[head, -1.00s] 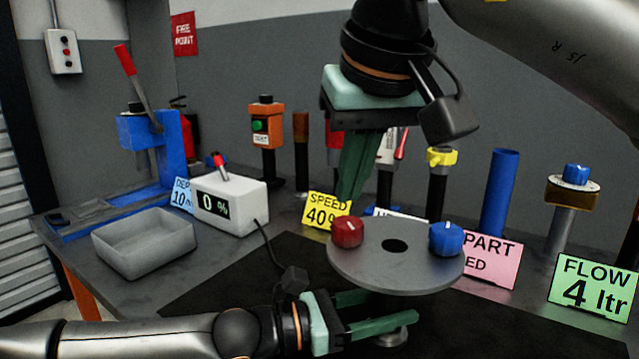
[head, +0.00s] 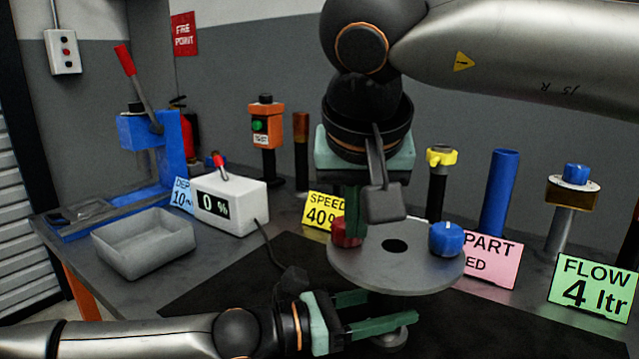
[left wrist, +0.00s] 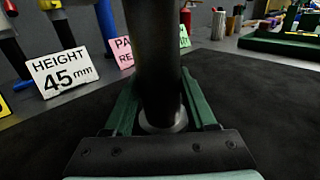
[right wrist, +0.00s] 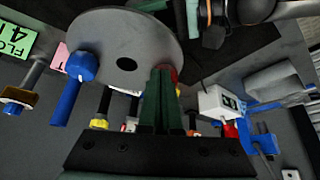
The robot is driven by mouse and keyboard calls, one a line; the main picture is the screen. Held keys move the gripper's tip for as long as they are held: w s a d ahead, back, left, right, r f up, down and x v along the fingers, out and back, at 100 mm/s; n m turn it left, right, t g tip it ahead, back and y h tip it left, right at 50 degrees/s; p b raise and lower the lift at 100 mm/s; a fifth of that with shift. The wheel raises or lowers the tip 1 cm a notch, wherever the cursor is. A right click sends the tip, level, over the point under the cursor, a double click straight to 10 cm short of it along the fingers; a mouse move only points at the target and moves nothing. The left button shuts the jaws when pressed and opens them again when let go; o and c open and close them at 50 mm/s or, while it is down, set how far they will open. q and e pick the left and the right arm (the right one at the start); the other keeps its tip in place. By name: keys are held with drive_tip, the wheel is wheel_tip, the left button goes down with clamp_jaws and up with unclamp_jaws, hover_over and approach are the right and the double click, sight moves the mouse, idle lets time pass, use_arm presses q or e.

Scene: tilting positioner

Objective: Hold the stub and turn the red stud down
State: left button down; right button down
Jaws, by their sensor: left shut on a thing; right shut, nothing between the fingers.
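A grey round disc (head: 365,268) with a dark centre hole carries a red stud (head: 340,237) on its left and a blue stud (head: 446,239) on its right. My left gripper (head: 393,307) is under the disc, its fingers shut around the dark upright stub (left wrist: 157,60). My right gripper (head: 352,236) points down from above, fingers together and empty, at the red stud and partly covering it. In the right wrist view its closed fingertips (right wrist: 161,70) overlap the red stud (right wrist: 175,74); I cannot tell whether they touch it.
A grey tray (head: 145,245) and a white readout box showing 0 % (head: 230,205) stand at the left. Signs, a blue tube (head: 499,190) and a blue-knobbed post (head: 575,175) stand behind and right. The black mat (head: 240,300) in front is mostly clear.

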drive_tip(key=shift+f, duration=0.55)
drive_tip(key=shift+w+a, duration=0.1)
drive_tip(key=shift+w, duration=0.3)
idle(0.4)
drive_tip(key=shift+a, duration=0.2)
drive_tip(key=shift+a, duration=0.4)
drive_tip(key=shift+w+a, duration=0.1)
drive_tip(key=shift+a, duration=0.05)
idle(0.4)
drive_tip(key=shift+s+a+r, duration=0.15)
drive_tip(key=shift+s, duration=0.25)
wheel_tip(320, 180, up, 6)
drive_tip(key=shift+f, duration=0.1)
idle(0.4)
